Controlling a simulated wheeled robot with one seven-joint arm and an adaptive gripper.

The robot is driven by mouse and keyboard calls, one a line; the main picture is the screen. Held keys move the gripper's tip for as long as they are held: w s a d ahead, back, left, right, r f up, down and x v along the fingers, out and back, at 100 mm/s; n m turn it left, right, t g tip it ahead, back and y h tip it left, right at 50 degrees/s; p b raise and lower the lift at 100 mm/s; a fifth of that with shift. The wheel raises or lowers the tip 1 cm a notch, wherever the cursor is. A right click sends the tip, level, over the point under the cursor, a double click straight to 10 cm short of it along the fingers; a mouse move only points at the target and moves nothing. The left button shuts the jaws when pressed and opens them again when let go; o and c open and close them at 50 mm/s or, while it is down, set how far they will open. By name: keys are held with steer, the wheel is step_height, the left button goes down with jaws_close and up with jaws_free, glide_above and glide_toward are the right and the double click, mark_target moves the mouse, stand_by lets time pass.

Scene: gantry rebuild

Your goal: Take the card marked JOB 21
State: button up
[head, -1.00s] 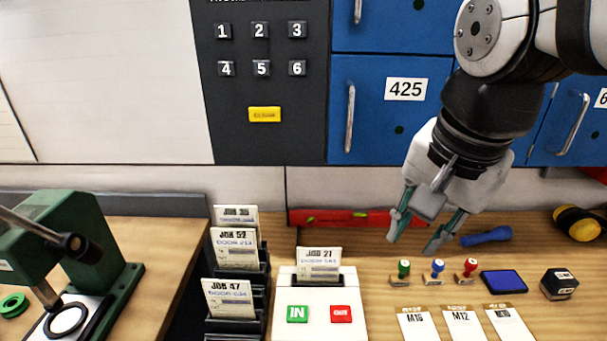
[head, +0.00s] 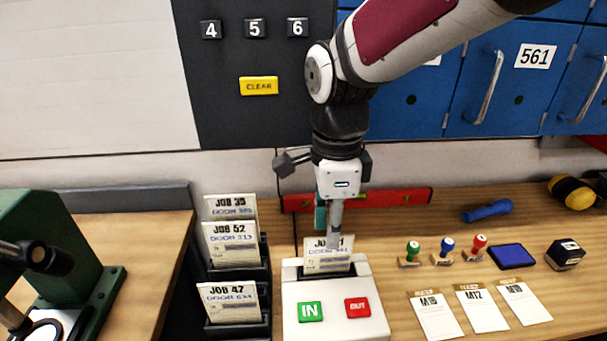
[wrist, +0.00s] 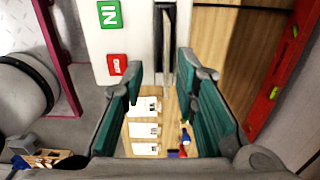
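The card marked JOB 21 (head: 318,262) stands upright in the slot of the white clock box (head: 291,300) with the green IN and red OUT buttons. One finger covers part of its number; the number reads clearly in the earlier head frame. My gripper (head: 328,226) points down over the card, one finger in front and one behind. In the wrist view my gripper (wrist: 160,70) is open, its teal-padded fingers apart on either side of the slot and the thin edge of the card (wrist: 170,45). I cannot tell whether a finger touches it.
To the left, a dark rack holds the cards JOB 35 (head: 230,207), JOB 52 (head: 233,245) and JOB 47 (head: 230,302). A red level (head: 400,197) lies behind the box. Stamps (head: 446,252) and paper tags (head: 480,308) lie to the right.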

mark_target(329, 252)
steer(key=shift+w+f, duration=0.2)
steer(key=shift+f, duration=1.65)
steer(key=shift+w+f, duration=0.15)
steer(key=shift+f, duration=1.7)
jaws_close()
